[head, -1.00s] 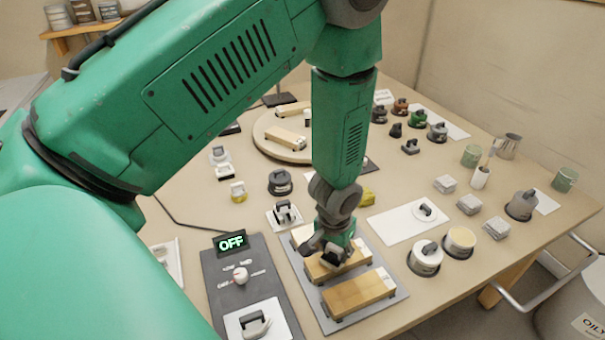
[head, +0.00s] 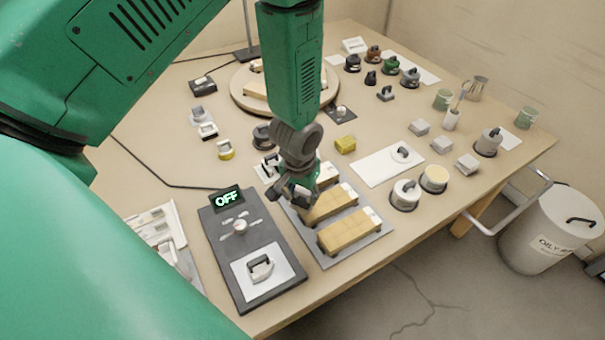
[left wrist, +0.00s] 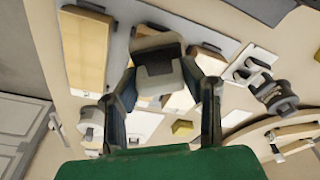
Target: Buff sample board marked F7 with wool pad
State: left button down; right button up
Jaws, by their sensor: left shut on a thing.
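My left gripper (head: 295,193) is shut on a grey and white block-like pad (left wrist: 158,65), held between the fingertips in the left wrist view. I cannot tell whether the pad touches wood. In the head view the gripper is over the left end of the middle wooden board (head: 335,203). A nearer board (head: 352,233) and a farther board (head: 328,172) lie beside it on a grey tray (head: 325,262). The nearer board also shows in the left wrist view (left wrist: 88,50). Board markings are too small to read. My right gripper is not in view.
A dark control panel (head: 218,222) reading OFF, with a handled pad (head: 261,267), stands left of the tray. A round turntable (head: 237,95) holds boards behind. Pots and blocks crowd the right; a lidded bin (head: 555,235) stands beyond the bench's right edge.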

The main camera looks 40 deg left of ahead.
pick_arm(q)
jog(key=r+p, duration=0.2)
jog(key=r, duration=0.1)
jog(key=shift+a+r+p, duration=0.25)
jog(key=shift+a+p, duration=0.05)
jog(key=shift+a, duration=0.05)
jog(key=shift+d+r+p, duration=0.15)
jog(key=shift+r+p, duration=0.15)
jog(key=shift+r, duration=0.1)
jog(key=shift+d, duration=0.15)
